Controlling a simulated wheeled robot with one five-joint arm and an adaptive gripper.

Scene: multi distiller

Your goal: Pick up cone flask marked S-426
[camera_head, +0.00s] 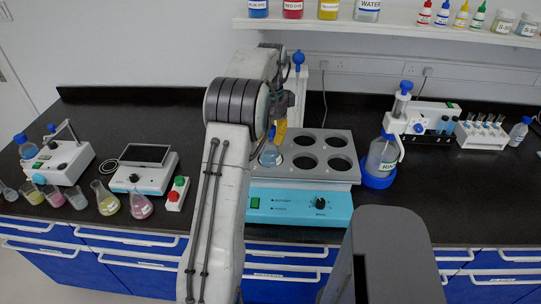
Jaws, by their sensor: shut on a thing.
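A small cone flask (270,155) with pale blue liquid is at the left end of the multi-hole heating block (320,172). It looks upright. My gripper (273,133) is shut on the flask at its neck, and my arm hides much of it from the left. I cannot read a mark on the flask, and I cannot tell whether its base is in a hole or just above it. Other cone flasks, with yellow (106,200) and pink (140,204) liquid, stand at the front left of the bench.
The heating block has several empty round holes. A balance (143,170) and a red-green button box (177,194) are to the left. A shelf (400,18) with dye bottles hangs above.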

